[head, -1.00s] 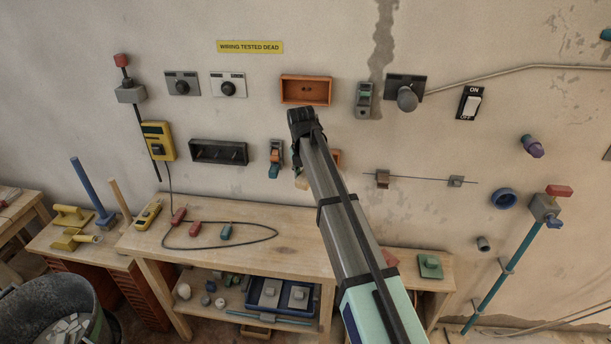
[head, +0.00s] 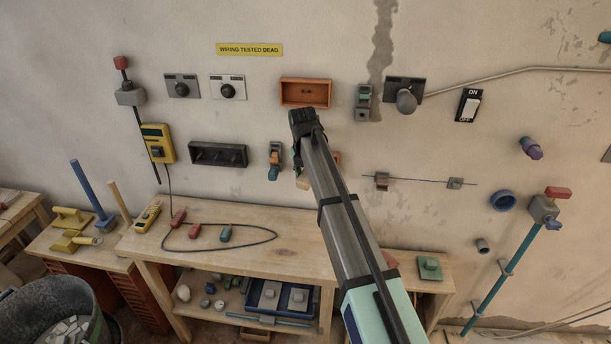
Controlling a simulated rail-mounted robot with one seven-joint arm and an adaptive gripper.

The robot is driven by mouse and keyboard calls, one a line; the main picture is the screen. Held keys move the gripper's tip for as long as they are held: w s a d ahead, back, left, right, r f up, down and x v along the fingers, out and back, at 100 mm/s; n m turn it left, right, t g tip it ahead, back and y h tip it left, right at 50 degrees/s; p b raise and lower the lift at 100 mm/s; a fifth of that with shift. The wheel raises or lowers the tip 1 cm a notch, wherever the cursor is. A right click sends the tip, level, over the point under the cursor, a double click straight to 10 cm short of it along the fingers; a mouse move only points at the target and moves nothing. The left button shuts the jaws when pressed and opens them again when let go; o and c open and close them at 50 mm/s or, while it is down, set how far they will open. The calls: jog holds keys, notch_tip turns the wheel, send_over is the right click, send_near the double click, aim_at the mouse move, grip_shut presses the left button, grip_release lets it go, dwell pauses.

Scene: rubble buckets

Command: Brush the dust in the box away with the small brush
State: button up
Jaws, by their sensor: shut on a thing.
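My arm reaches up from the lower right to the wall, and its dark wrist covers most of my gripper (head: 298,172). A small tan piece, seemingly part of the small brush (head: 303,184), shows just below it. The gripper appears shut on this brush; the fingers are mostly hidden. An orange box (head: 336,157) on the wall is largely covered by my arm, with only its right edge showing. Another shallow orange open box (head: 305,105) is on the wall above my wrist, with two small dark marks inside. I cannot make out dust in either box.
A grey switch unit (head: 362,103) and an orange-and-blue device (head: 274,161) flank my wrist. A thin rod (head: 415,180) runs along the wall to the right. Below stands a wooden bench (head: 290,250) with a cable and red and blue clips. The wall between fixtures is bare.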

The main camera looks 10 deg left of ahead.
jog(key=shift+d, duration=2.1)
jog(key=shift+w+a+r+p, duration=0.15)
jog(key=shift+a+p, duration=0.65)
jog(key=shift+a, duration=1.4)
jog(key=shift+d, duration=2.25)
jog(key=shift+a+p, duration=0.7)
jog(key=shift+a, duration=1.55)
jog(key=shift+d, duration=2.2)
jog(key=shift+a+p, duration=0.6)
jog(key=shift+a, duration=1.65)
jog(key=s+p, duration=0.1)
jog(key=s, duration=0.5)
